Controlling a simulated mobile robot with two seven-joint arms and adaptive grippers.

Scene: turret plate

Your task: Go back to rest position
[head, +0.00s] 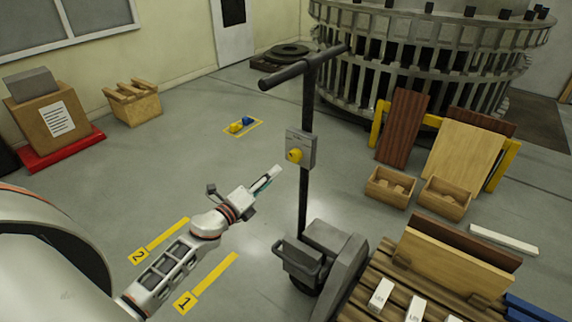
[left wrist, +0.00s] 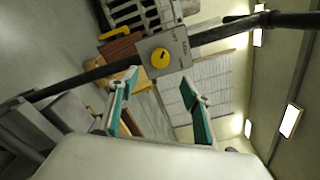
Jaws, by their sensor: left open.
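My left arm comes in from the left in the head view. Its gripper (head: 268,180) is in the air just left of a dark upright post (head: 306,120) and below a grey control box with a yellow knob (head: 296,155). In the left wrist view the gripper (left wrist: 160,104) shows two teal-lined fingers spread apart with nothing between them. The control box with its knob (left wrist: 160,58) shows ahead of the fingers and apart from them. My right gripper is in neither view.
The post rises from a grey wheeled machine (head: 330,258). A slatted pallet (head: 385,285) with boards and white blocks stands at the lower right. Wooden boxes (head: 390,187) and leaning boards lie behind. Yellow-marked floor strips (head: 215,275) lie near my left arm. Open floor lies left of the post.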

